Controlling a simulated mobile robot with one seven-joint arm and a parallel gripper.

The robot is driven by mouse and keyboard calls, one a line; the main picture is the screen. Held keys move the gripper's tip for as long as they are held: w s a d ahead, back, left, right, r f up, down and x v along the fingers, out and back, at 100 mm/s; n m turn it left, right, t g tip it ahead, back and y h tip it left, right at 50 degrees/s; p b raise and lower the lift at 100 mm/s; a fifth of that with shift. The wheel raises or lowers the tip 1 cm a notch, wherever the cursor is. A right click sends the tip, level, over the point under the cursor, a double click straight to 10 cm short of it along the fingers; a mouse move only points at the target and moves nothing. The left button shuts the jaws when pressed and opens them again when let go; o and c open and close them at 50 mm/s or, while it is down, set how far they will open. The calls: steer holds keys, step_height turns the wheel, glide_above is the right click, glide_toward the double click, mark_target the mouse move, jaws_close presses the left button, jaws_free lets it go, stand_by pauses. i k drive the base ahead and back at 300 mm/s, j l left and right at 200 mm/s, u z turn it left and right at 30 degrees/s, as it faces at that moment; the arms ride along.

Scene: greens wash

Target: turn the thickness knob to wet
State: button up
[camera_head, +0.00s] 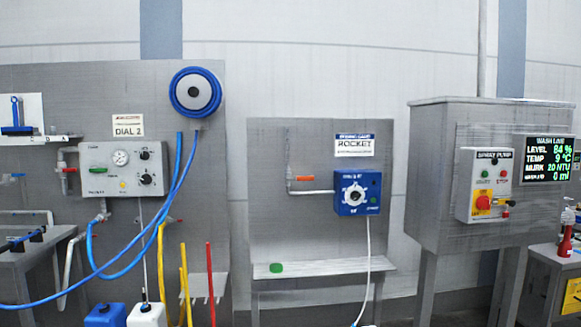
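No label reading thickness or wet is legible. A blue control box (358,193) hangs on the middle steel panel under a sign reading ROCKET. It carries a large white-ringed dial (354,194) with a dark centre; its small print is too blurred to read. A light grey box (112,170) on the left panel, under a DIAL 2 sign, has a round gauge (120,154) and two dark knobs, an upper one (145,155) and a lower one (145,179). Which knob is the thickness knob I cannot tell. My gripper is not in view.
A steel shelf (325,267) with a green object (276,268) juts out below the blue box. A white hose (368,262) hangs from that box. Blue hoses (177,165) loop at left. A steel cabinet (428,180) with a display (547,159) stands right.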

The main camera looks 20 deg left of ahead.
mark_target(144, 155)
steer(key=u, duration=1.8)
steer(key=z, duration=0.35)
steer(key=i+j+z, duration=0.6)
steer(key=i+j, duration=0.15)
steer(key=j, duration=0.15)
steer(key=i+j+z, duration=0.15)
steer(key=j, duration=0.2)
steer(key=i+j, duration=0.15)
steer(key=j, duration=0.15)
steer(key=i+j+z, duration=0.15)
steer(key=j, duration=0.2)
steer(key=i+j, duration=0.1)
steer(key=j, duration=0.2)
steer(key=i+j, duration=0.15)
steer(key=j, duration=0.2)
steer(key=i+j, duration=0.15)
steer(key=j, duration=0.15)
steer(key=i+j, duration=0.1)
steer(key=j, duration=0.2)
steer(key=i+j+z, duration=0.1)
steer(key=j, duration=0.25)
steer(key=i+j, duration=0.2)
steer(key=j, duration=0.15)
